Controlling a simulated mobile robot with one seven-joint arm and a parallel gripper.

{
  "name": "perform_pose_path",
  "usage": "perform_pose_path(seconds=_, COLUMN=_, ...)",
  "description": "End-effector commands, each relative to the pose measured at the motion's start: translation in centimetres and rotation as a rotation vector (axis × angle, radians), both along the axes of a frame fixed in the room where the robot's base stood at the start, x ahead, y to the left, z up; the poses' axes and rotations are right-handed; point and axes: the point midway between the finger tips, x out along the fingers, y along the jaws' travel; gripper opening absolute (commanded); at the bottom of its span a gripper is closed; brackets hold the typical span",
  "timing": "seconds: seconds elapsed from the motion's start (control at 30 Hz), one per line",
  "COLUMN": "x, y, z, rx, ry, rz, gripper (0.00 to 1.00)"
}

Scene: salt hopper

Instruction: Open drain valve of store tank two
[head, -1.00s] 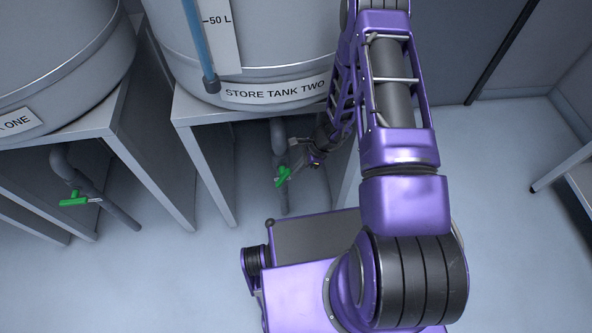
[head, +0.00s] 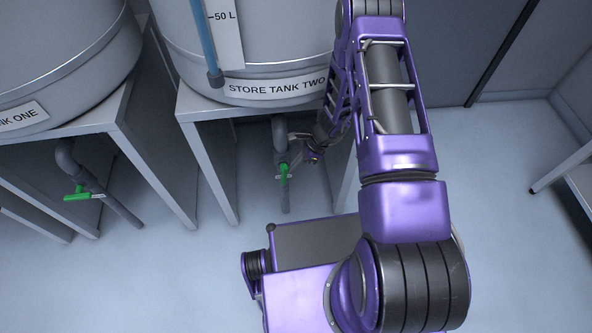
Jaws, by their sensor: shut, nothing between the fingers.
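Store tank two (head: 240,85) stands on a grey stand, with its name label on the front. Below it a grey drain pipe (head: 279,135) comes down and carries the valve with a green handle (head: 284,171). The handle now looks roughly in line with the pipe, pointing down. My gripper (head: 297,148) is shut and empty, just right of the valve and close above the handle. Whether it touches the handle or pipe I cannot tell. My arm hides the area right of it.
At left, tank one (head: 60,50) has its own drain pipe (head: 110,203) and green handle (head: 80,194), set across the pipe. Stand legs (head: 210,175) flank the space under tank two. The floor at right is clear up to another stand (head: 562,168).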

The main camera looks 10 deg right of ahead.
Motion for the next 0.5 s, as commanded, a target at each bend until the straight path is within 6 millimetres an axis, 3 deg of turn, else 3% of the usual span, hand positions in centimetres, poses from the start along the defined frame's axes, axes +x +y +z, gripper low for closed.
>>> perform_pose_path(seconds=0.5, x=0.91, y=0.86, z=0.46, rx=0.007, ry=0.000, rz=0.004, gripper=0.00)
